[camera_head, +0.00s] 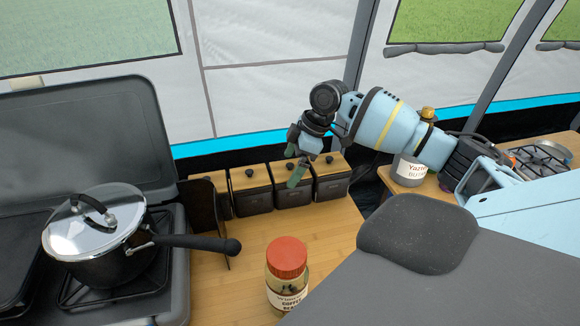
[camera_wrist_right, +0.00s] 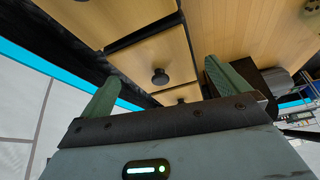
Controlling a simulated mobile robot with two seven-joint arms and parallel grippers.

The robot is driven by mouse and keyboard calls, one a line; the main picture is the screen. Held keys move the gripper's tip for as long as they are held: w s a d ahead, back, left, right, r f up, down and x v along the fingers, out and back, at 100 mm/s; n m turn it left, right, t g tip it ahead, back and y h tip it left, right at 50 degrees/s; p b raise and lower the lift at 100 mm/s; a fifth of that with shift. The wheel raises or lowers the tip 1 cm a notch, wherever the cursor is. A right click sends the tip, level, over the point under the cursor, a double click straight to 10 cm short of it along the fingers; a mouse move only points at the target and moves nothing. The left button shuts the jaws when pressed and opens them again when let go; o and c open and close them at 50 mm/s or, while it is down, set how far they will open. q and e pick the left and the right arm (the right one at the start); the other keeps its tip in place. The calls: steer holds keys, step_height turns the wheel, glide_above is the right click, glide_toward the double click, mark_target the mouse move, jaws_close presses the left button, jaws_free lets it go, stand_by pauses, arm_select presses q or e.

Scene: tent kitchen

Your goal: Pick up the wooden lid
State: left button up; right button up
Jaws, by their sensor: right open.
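Several dark canisters with wooden lids and black knobs stand in a row at the back of the wooden counter. In the head view I see the left lid (camera_head: 249,178), the middle lid (camera_head: 283,174) and the right lid (camera_head: 333,166); a further one is partly hidden at the left end. My right gripper (camera_head: 292,168) is above the row, near the middle canister, with its green fingers apart and empty. In the right wrist view, one wooden lid (camera_wrist_right: 145,57) and its black knob (camera_wrist_right: 160,77) show beyond the gap between the fingers, apart from them. My left gripper is not in view.
A pot (camera_head: 100,250) with a shiny lid sits on the stove at left, its handle (camera_head: 200,242) reaching over the counter. A red-capped jar (camera_head: 287,262) stands in front. A labelled jar (camera_head: 411,170) stands right of the row. The counter (camera_head: 240,275) is clear between.

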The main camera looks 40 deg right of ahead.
steer(key=shift+f, duration=0.15)
steer(key=c, duration=0.9)
steer(key=shift+c, duration=0.2)
